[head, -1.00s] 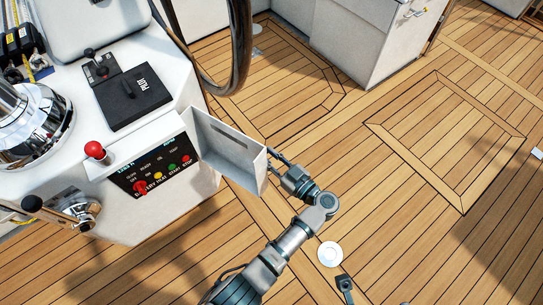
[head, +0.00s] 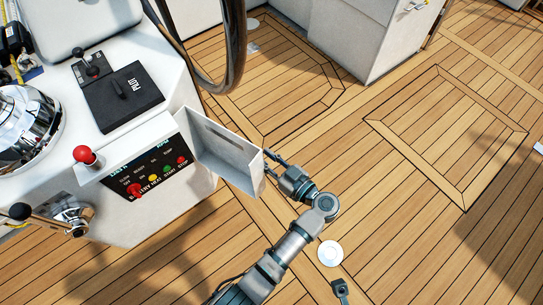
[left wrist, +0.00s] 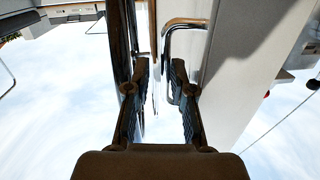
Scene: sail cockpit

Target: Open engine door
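The engine door (head: 222,148) is a grey metal flap on the side of the white console. It stands swung out to the right of the black engine panel (head: 150,172), leaving its lights and buttons exposed. My left gripper (head: 270,157) is just past the door's outer edge, on its right. In the head view, I cannot tell whether it touches the door. In the left wrist view, the left gripper (left wrist: 160,65) has its two fingers apart, with nothing clearly held between them.
A red-knobbed lever (head: 86,155) and a black-knobbed metal lever (head: 62,214) stick out from the console at left. The dark steering wheel rim (head: 236,45) rises behind the door. The teak deck (head: 440,235) at right is clear.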

